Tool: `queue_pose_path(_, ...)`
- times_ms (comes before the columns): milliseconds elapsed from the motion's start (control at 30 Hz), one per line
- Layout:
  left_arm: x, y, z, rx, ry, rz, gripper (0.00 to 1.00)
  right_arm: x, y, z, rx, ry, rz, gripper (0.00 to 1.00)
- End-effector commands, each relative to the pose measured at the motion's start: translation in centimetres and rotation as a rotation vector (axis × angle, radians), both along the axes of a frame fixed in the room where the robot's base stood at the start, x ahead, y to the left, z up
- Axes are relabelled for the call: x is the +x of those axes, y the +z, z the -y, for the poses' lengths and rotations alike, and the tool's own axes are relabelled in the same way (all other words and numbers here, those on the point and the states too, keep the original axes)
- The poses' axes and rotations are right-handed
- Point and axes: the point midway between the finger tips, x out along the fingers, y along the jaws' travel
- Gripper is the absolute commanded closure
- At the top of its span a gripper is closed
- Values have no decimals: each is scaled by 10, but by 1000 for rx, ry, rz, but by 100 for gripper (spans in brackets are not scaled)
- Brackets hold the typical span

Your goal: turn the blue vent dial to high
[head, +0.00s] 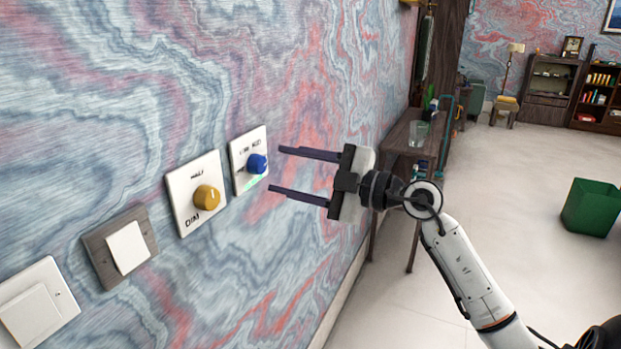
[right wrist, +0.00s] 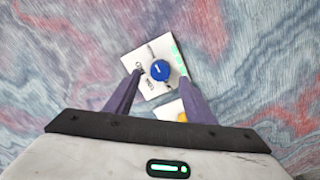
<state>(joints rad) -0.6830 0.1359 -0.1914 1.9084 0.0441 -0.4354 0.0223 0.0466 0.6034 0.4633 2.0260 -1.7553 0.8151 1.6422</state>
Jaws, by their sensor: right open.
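The blue vent dial (head: 257,164) sits on a white wall plate (head: 238,182) on the marbled wall, with small lettering above it and a green mark on the plate. My right gripper (head: 274,169) is open and empty, its two dark fingers pointing at the dial from the right, apart from it. In the right wrist view the blue dial (right wrist: 160,69) with a white pointer line lies ahead, between and beyond the two fingers (right wrist: 160,77). The lettering is too small to read surely. My left gripper is not in view.
A yellow dial (head: 207,198) on a white plate is just left of the blue one. Further left are a wood-framed switch (head: 127,247) and a white switch (head: 36,308). A wooden table (head: 398,134) stands behind my right arm, and a green bin (head: 590,207) is on the floor.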

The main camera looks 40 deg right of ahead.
Motion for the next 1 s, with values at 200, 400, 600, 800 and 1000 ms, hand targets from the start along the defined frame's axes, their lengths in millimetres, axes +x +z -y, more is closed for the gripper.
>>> queue_pose_path(200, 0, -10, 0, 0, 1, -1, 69, -40, -3, 15, -3, 0, -3, 51)
queue_pose_path(400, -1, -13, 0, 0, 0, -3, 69, -57, -1, 23, 0, 1, -1, 51)
queue_pose_path(600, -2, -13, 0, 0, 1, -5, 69, -60, 0, 24, 0, 1, 0, 51)
queue_pose_path(800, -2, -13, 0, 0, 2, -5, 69, -59, 0, 24, 0, 1, 0, 51)
queue_pose_path(1000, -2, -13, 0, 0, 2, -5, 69, -59, 0, 24, 1, 1, -1, 51)
